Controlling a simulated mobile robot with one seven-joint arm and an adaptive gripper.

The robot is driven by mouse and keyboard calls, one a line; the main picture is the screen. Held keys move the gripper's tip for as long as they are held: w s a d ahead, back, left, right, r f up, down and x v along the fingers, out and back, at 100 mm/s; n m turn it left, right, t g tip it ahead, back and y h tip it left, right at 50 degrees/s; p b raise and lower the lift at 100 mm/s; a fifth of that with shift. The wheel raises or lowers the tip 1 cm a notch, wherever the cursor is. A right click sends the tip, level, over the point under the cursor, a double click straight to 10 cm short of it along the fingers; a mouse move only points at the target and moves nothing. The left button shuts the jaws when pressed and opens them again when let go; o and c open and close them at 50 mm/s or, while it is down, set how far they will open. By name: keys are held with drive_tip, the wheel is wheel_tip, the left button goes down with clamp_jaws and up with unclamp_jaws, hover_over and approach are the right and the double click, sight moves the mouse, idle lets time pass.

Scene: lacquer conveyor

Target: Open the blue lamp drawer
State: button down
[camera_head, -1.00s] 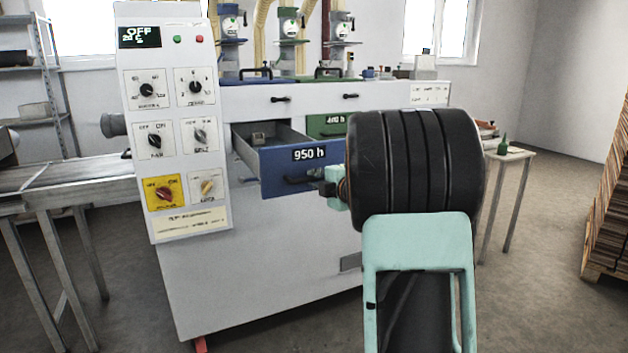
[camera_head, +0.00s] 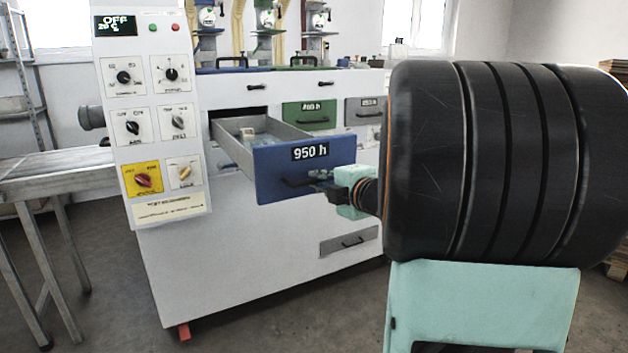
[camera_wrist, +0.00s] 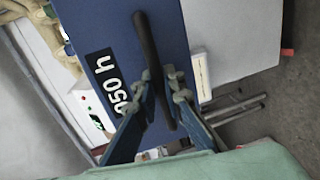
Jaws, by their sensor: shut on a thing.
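The blue drawer (camera_head: 282,172), labelled "950 h", stands well out of the grey machine in the head view. Its grey inside shows a small pale object (camera_head: 247,133) near the back. In the wrist view the blue drawer front (camera_wrist: 207,40) fills the upper middle, with a black bar handle (camera_wrist: 150,60) on it. My gripper (camera_wrist: 163,90) is shut on the handle, one finger on each side. In the head view my gripper (camera_head: 325,183) meets the handle (camera_head: 296,181) at its right part, and my arm hides what lies to the right.
The control panel (camera_head: 155,120) with knobs stands left of the drawer. A green drawer (camera_head: 309,114) and a grey drawer (camera_head: 365,110) sit shut to its right. A conveyor table (camera_head: 60,177) stands at left. Floor in front is clear.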

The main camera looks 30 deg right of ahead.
drive_tip(key=shift+s+d+f, duration=0.15)
drive_tip(key=shift+s+f, duration=0.15)
drive_tip(key=shift+s, duration=0.1)
drive_tip(key=c, duration=2.5)
unclamp_jaws()
drive_tip(key=o, duration=0.3)
drive_tip(key=shift+s+r, duration=0.1)
drive_tip(key=shift+s, duration=0.15)
drive_tip(key=shift+o, duration=0.9)
drive_tip(key=shift+w+r, duration=0.1)
drive_tip(key=s+r, duration=0.1)
drive_tip(key=s, duration=0.6)
drive_tip(key=shift+s+r, duration=0.2)
drive_tip(key=shift+r, duration=0.05)
drive_tip(key=shift+d, duration=0.1)
